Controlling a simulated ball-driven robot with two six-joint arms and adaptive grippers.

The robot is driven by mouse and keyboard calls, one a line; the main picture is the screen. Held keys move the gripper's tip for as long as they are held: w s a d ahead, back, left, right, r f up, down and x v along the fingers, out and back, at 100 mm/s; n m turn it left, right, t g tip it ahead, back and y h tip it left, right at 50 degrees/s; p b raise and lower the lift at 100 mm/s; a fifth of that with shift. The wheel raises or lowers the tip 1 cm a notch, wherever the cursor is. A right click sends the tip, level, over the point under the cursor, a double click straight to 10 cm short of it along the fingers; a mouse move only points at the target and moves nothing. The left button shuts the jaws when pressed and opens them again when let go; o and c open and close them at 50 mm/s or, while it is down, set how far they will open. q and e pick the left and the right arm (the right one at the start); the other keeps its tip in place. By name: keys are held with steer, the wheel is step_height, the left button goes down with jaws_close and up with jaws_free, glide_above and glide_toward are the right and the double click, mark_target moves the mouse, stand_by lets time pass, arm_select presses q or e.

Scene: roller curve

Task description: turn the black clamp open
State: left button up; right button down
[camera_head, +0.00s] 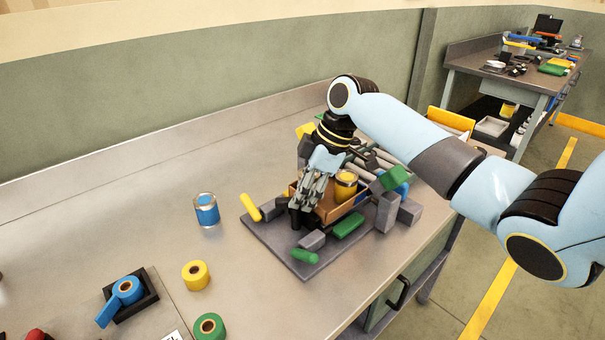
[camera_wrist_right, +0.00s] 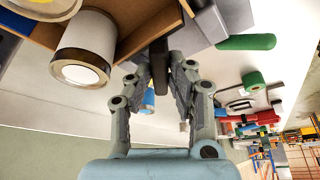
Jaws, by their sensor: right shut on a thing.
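My right gripper (camera_head: 306,203) reaches down over the grey base plate (camera_head: 272,243), at the near left side of a wooden tray (camera_head: 327,212). In the right wrist view its fingers (camera_wrist_right: 161,80) are closed on a dark upright piece, the black clamp (camera_wrist_right: 159,62), beside the tray's edge. In the head view the black clamp (camera_head: 294,217) shows only as a small dark part below the fingers, so how far it is turned cannot be told. A can with a yellow top (camera_head: 346,183) stands in the tray. My left gripper is out of view.
Grey rollers (camera_head: 376,160) lie behind the tray. Green (camera_head: 349,226), grey and yellow blocks surround it. The bench behind the blue can is clear.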

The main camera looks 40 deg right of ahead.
steer(key=m+p, duration=0.1)
steer(key=m+h+p, duration=0.1)
steer(key=m+p, duration=0.1)
steer(key=m+t+p, duration=0.1)
steer(key=p, duration=0.1)
steer(key=shift+s+a+r+m, duration=0.2)
steer(key=shift+s+r+m, duration=0.05)
steer(key=shift+m, duration=0.15)
steer(key=shift+f+m+t+h+p, duration=0.1)
steer(key=shift+m+t+h+p, duration=0.2)
steer(key=shift+m+h+p, duration=0.15)
steer(key=shift+a+f+m+h+p, duration=0.15)
steer(key=shift+m+h+p, duration=0.25)
steer(key=shift+m, duration=0.75)
steer(key=shift+a+m+t+h, duration=0.15)
steer(key=shift+m+t+h, duration=0.25)
steer(key=shift+m, duration=0.8)
steer(key=shift+s+m, duration=0.1)
steer(key=shift+m, duration=0.2)
steer(key=c, duration=1.2)
jaws_free()
steer(key=shift+c, duration=0.2)
